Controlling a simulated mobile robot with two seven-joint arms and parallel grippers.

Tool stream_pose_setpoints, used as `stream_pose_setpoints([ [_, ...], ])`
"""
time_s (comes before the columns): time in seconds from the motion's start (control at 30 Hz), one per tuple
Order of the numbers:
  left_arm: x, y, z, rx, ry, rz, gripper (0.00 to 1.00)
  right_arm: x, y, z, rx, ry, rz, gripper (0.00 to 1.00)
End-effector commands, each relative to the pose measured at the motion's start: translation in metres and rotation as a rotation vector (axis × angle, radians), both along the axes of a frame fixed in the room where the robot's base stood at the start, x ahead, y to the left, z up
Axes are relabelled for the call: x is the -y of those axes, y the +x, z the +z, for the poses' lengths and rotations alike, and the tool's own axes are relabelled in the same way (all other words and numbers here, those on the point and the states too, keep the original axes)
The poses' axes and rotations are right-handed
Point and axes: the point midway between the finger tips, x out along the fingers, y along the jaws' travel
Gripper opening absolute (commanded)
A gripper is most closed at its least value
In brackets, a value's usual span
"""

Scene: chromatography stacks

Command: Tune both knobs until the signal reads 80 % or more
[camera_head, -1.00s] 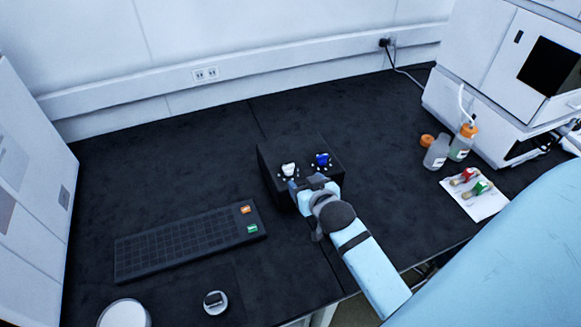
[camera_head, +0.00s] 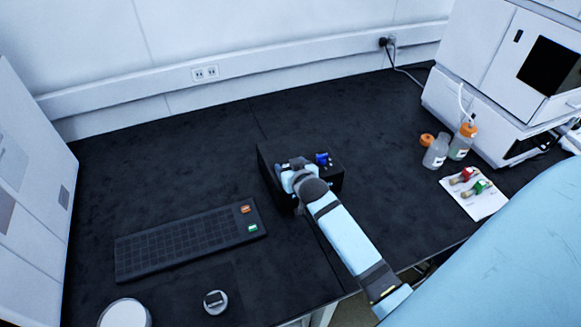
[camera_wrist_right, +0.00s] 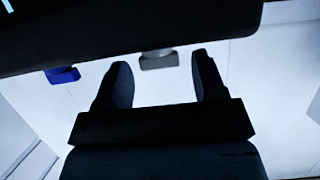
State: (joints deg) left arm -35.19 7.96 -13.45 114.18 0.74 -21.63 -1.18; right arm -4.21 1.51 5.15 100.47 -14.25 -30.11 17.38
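A black box (camera_head: 328,187) stands on the bench with two knobs on its top. The blue knob (camera_head: 322,158) is on the right and also shows in the right wrist view (camera_wrist_right: 63,75). My right gripper (camera_head: 287,170) is over the left part of the box and hides the white knob in the head view. In the right wrist view the gripper's fingers (camera_wrist_right: 162,82) are apart, with the pale grey-looking white knob (camera_wrist_right: 158,60) between and beyond their tips. I cannot tell whether they touch it. No readable signal value shows. My left gripper is not in view.
A black keyboard-like panel (camera_head: 180,240) lies left of the box. Bottles (camera_head: 437,152) and a white sheet (camera_head: 486,207) with red and green fittings are at the right, by a white instrument (camera_head: 490,75). The bench behind the box is clear.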

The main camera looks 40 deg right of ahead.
Motion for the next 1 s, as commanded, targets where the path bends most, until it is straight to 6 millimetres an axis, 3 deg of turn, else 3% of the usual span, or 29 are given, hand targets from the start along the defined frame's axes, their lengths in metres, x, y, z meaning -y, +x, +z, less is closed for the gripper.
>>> stream_pose_setpoints([
  [0.03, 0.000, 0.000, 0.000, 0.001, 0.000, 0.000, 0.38, 0.000, 0.000, 0.000, 0.000, 0.000, 0.000, 0.52],
  [0.2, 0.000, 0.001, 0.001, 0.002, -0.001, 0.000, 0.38, 0.000, 0.000, 0.000, 0.000, 0.000, 0.000, 0.17],
  [0.57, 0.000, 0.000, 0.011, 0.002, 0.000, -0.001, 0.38, 0.001, -0.001, 0.002, -0.002, -0.002, 0.047, 0.17],
  [1.0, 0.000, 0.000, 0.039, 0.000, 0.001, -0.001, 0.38, 0.009, 0.000, 0.002, -0.004, -0.009, 0.330, 0.17],
])
